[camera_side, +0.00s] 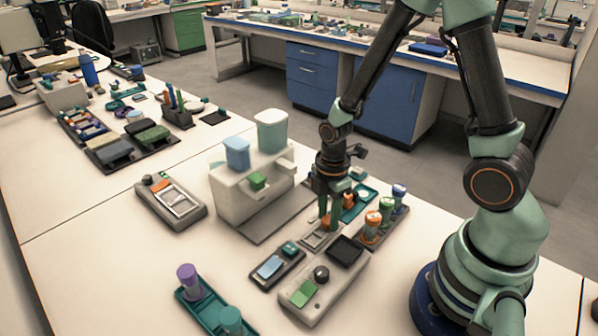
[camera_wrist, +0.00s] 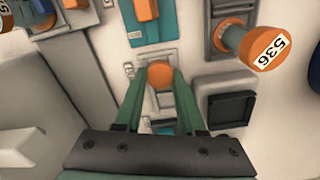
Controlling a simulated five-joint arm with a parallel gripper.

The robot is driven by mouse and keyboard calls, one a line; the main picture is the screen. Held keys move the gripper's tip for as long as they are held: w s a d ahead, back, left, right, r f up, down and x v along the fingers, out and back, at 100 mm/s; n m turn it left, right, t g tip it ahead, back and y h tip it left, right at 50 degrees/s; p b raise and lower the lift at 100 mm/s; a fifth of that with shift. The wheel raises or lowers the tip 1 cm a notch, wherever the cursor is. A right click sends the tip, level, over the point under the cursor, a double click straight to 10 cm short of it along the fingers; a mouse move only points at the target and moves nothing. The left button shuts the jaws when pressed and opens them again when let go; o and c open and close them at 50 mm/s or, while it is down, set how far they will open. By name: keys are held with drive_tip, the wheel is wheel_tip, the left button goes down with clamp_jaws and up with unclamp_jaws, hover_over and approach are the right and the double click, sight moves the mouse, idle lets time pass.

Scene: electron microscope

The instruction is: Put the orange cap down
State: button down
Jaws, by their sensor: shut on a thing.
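The orange cap (camera_wrist: 160,75) is a small round disc between my fingertips in the wrist view. My gripper (camera_wrist: 160,82) is shut on it, one green finger on each side. In the side view my gripper (camera_side: 328,222) points down beside the white microscope-like instrument, and a bit of the orange cap (camera_side: 326,225) shows at its tips. The cap is over or on a small grey flat holder (camera_side: 316,239). I cannot tell whether it touches the holder.
An orange-topped vial labelled 536 (camera_wrist: 262,47) stands close by in a rack with green and blue-topped vials (camera_side: 386,204). A teal tray (camera_side: 358,203) lies behind. A dark square pad (camera_wrist: 230,109) and a grey control box (camera_side: 310,300) are near. The white instrument (camera_side: 235,195) stands left.

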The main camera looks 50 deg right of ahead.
drive_tip(key=c, duration=0.5)
unclamp_jaws()
drive_tip(key=shift+r, duration=0.1)
wheel_tip(320, 180, up, 12)
wheel_tip(320, 180, up, 10)
drive_tip(key=r+m+t, duration=0.1)
drive_tip(key=m+t, duration=0.4)
drive_tip(key=m, duration=0.7)
hover_over(328, 220)
drive_tip(key=s+a, duration=0.1)
drive_tip(key=s, duration=0.1)
drive_tip(key=shift+s+a+r+m+t, duration=0.1)
drive_tip(key=shift+r+m+t, duration=0.1)
drive_tip(key=shift+m, duration=0.5)
drive_tip(key=shift+s+a+r+m+t, duration=0.1)
drive_tip(key=shift+r+m, duration=0.05)
drive_tip(key=shift+m, duration=0.55)
